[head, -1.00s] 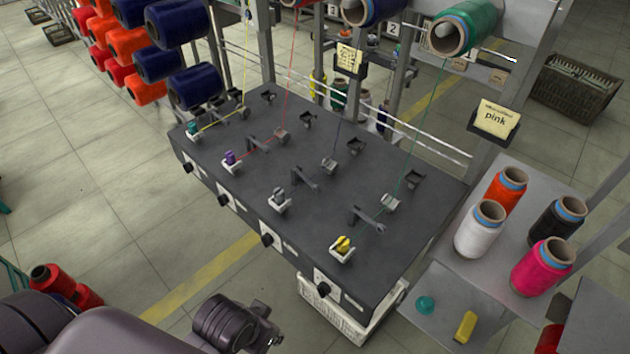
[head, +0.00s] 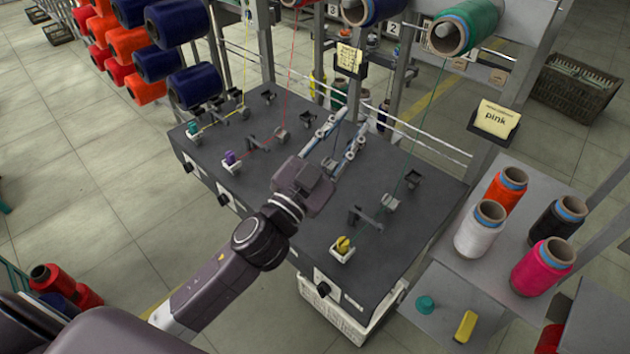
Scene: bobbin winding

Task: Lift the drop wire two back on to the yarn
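My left gripper (head: 350,122) reaches over the dark winder deck (head: 280,215), at the station with the dark blue yarn. Its two fingers are spread apart, with a gap between them, and nothing is seen held. The gripper and wrist cover that station's drop wire, its bobbin holder and most of the blue yarn. The drop wire with the green yarn (head: 365,217) shows to the right, and the drop wire with the red yarn (head: 257,144) to the left. I cannot tell whether the fingers touch the hidden wire. My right gripper is not in view.
A yellow bobbin (head: 343,244) and a purple bobbin (head: 230,157) sit at the front edge of the deck. A green cone (head: 476,28) hangs above right. Several cones stand on the grey shelf (head: 450,275) at right. Rails run behind the deck.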

